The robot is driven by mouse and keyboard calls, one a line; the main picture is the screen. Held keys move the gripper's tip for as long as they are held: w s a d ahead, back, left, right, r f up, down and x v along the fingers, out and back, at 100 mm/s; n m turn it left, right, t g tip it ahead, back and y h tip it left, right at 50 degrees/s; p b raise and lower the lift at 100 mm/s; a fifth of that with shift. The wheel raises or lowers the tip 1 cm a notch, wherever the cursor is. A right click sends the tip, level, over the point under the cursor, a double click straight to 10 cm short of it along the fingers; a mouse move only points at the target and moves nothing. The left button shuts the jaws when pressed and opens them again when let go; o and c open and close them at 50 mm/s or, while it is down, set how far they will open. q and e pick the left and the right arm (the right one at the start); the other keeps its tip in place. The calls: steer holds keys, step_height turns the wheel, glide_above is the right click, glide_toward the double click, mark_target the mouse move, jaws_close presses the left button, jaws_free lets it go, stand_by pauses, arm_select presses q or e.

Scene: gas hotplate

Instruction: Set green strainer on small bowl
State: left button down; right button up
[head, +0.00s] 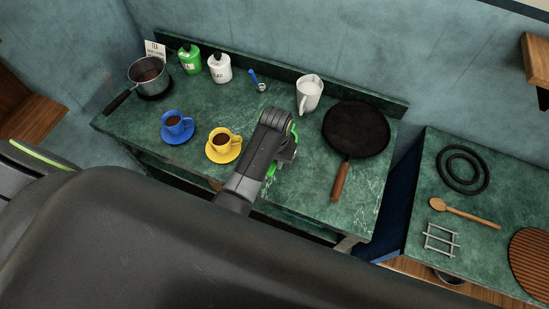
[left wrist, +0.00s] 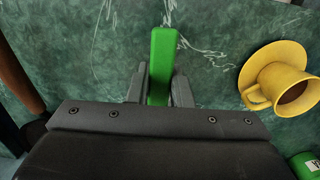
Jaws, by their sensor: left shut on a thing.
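My left gripper (head: 284,150) is over the green marble counter in the head view, between the yellow cup and the black pan. In the left wrist view, the left gripper (left wrist: 160,92) is shut on the green handle of the strainer (left wrist: 162,55). Small green parts of the strainer (head: 271,169) show beside the gripper in the head view. The strainer's basket cannot be made out, and whether it touches anything is hidden. I cannot identify the small bowl in either view. My right gripper is not in view.
A yellow cup (head: 222,140) on a saucer and a blue cup (head: 174,122) stand left of the gripper. A black pan (head: 356,130) lies to its right, a white jug (head: 309,94) behind. A saucepan (head: 149,74) is at far left. A wooden spoon (head: 465,213) lies on the right counter.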

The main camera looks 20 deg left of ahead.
arm_select(q)
steer(key=shift+f, duration=0.85)
steer(key=shift+f+b, duration=0.6)
steer(key=shift+f, duration=0.7)
steer(key=shift+f, duration=0.55)
steer(key=c, duration=1.2)
jaws_free()
